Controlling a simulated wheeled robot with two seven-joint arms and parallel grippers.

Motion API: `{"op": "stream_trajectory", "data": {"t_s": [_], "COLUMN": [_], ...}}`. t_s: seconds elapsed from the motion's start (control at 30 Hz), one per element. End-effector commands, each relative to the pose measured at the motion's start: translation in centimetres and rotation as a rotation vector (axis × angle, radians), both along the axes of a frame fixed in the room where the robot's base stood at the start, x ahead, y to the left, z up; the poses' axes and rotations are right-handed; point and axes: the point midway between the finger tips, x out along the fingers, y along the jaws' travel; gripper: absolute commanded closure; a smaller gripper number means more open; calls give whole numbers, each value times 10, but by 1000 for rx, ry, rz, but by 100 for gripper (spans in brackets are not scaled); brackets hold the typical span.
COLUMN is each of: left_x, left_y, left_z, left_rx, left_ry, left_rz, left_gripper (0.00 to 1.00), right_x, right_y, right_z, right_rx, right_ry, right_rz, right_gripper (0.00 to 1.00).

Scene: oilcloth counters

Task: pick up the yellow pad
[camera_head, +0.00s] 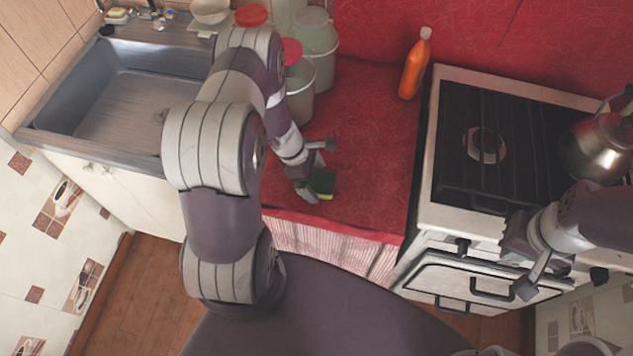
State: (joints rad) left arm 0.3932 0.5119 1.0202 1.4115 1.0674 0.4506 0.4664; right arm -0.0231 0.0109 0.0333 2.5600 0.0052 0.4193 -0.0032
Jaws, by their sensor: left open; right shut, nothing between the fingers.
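The yellow pad (325,194) is small, with a dark green top and a yellow edge along its front side. It lies on the red oilcloth counter (370,160) near the front edge. My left gripper (324,172) is open at the pad, with one finger behind it and the other at its left. I cannot tell whether the fingers touch it. My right gripper (524,273) is shut and empty in front of the stove.
A steel sink (120,100) is at the left. Canisters (318,50) stand behind my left arm. An orange bottle (414,65) stands at the back of the counter. The stove (440,130) with a kettle (602,150) is at the right. The counter's right part is clear.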

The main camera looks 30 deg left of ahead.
Motion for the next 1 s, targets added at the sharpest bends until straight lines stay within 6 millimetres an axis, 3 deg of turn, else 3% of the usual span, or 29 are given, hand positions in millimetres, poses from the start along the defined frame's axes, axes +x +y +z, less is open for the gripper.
{"op": "stream_trajectory", "data": {"t_s": [0.77, 0.8, 0.97, 1.0], "left_x": [0, 0, 0, 0], "left_y": [0, 0, 0, 0], "left_z": [-5, -5, -5, -5], "left_rx": [0, 0, 0, 0], "left_ry": [0, 0, 0, 0], "left_rz": [0, 0, 0, 0], "left_gripper": [1, 8, 60, 60], "right_x": [0, 0, 0, 0], "right_y": [0, 0, 0, 0], "right_z": [-5, -5, -5, -5], "right_rx": [0, 0, 0, 0], "right_ry": [0, 0, 0, 0], "right_rz": [0, 0, 0, 0], "right_gripper": [100, 100, 100, 100]}}
